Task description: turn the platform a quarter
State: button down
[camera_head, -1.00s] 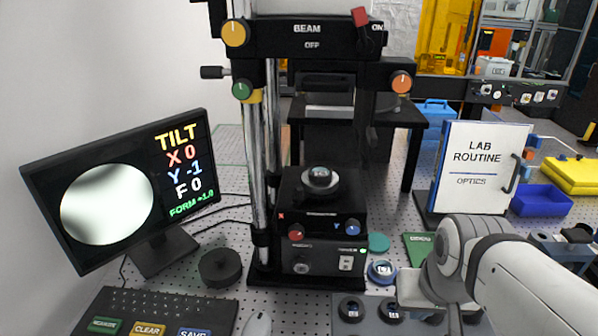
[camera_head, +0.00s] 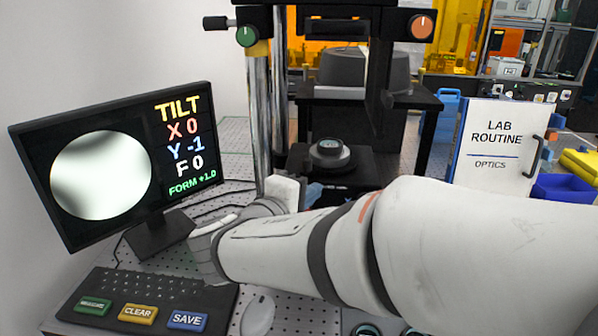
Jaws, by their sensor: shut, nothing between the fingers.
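The platform (camera_head: 337,161) is a dark round stage under the interferometer head, between the uprights. A small round sample with a shiny centre (camera_head: 330,147) sits on it. My arm crosses in front of the instrument from the right. The pale end of my gripper (camera_head: 287,190) shows beyond the wrist, left of the platform and lower in the picture. It is shut and holds nothing; its fingertips are mostly hidden. I cannot tell whether it touches the instrument. My arm hides the base's front panel. The monitor (camera_head: 120,165) reads X 0, Y -1, F 0, FORM +1.0, beside a pale disc with grey shading.
A keyboard (camera_head: 215,298) with CLEAR and SAVE keys and a mouse (camera_head: 258,314) lie at front left. A chrome post (camera_head: 258,110) stands left of the platform. The LAB ROUTINE board (camera_head: 495,145) and a blue bin (camera_head: 562,188) are at the right.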

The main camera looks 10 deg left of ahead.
jog(key=a+r+n+t+y, duration=0.1)
jog(key=a+n+t+y, duration=0.15)
jog(key=a, duration=0.45)
jog(key=shift+m+h, duration=0.35)
jog(key=shift+m, duration=0.1)
jog(key=x, duration=0.2)
jog(key=p+x, duration=0.1)
jog(key=x, duration=0.5)
jog(key=shift+s+d+r, duration=0.1)
jog(key=shift+d+r, duration=0.15)
jog(key=shift+r, duration=0.1)
jog(key=shift+w+d, duration=0.1)
jog(key=shift+w, duration=0.4)
jog(key=shift+f, duration=0.1)
jog(key=shift+s, duration=0.1)
